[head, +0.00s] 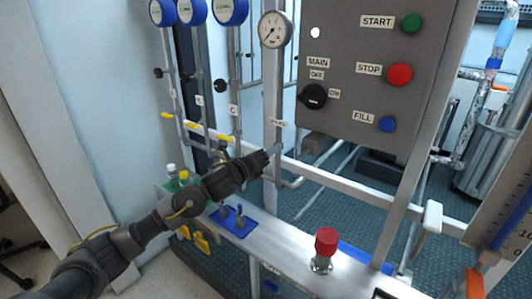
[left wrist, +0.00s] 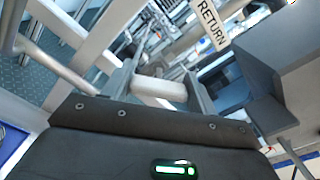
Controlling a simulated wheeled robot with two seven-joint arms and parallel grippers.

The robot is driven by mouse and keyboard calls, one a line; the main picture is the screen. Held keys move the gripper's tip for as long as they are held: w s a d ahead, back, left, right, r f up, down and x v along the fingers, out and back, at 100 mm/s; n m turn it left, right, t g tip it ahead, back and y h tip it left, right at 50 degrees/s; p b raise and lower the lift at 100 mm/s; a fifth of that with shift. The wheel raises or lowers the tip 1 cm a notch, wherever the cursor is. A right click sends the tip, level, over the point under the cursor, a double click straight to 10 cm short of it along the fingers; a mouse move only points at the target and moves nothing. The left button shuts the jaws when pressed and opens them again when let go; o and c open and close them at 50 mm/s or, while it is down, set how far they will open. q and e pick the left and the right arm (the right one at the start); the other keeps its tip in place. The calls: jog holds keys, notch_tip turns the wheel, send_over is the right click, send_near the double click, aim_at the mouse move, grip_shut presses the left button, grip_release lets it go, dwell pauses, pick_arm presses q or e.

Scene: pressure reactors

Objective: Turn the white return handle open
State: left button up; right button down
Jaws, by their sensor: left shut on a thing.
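The white return handle (left wrist: 160,92) shows in the left wrist view as a short white bar between my gripper's fingers. The RETURN label (left wrist: 212,22) is just above it there. In the head view the label (head: 278,123) sits on a vertical pipe below the pressure gauge, and my gripper hides the handle. My left gripper (head: 268,160) is at that pipe, just under the label; it also shows in the left wrist view (left wrist: 165,84), shut on the handle. My right gripper is not in view.
A grey control panel (head: 345,50) hangs to the right, with green, red and blue buttons and a black main switch (head: 313,97). Yellow-handled valves (head: 194,125) are to the left. A red knob (head: 326,242) stands on the metal ledge. Another white handle (head: 431,219) is at right.

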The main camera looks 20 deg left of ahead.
pick_arm(q)
jog(key=n+p, duration=0.1)
jog(key=n, duration=0.2)
jog(key=shift+n, duration=0.4)
jog(key=shift+a+n+p, duration=0.1)
jog(key=shift+n+p, duration=0.25)
jog(key=shift+n, duration=0.65)
jog(key=n+p, duration=0.1)
jog(key=n, duration=0.2)
jog(key=shift+f+n+p, duration=0.1)
jog(key=shift+n+p, duration=0.2)
jog(key=shift+f+n+p, duration=0.1)
jog(key=shift+n+p, duration=0.25)
jog(key=shift+n, duration=0.45)
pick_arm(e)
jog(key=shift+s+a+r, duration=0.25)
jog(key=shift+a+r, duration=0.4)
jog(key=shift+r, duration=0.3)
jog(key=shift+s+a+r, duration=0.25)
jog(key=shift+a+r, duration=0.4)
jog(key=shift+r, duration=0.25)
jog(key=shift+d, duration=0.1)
pick_arm(q)
jog(key=o, duration=1)
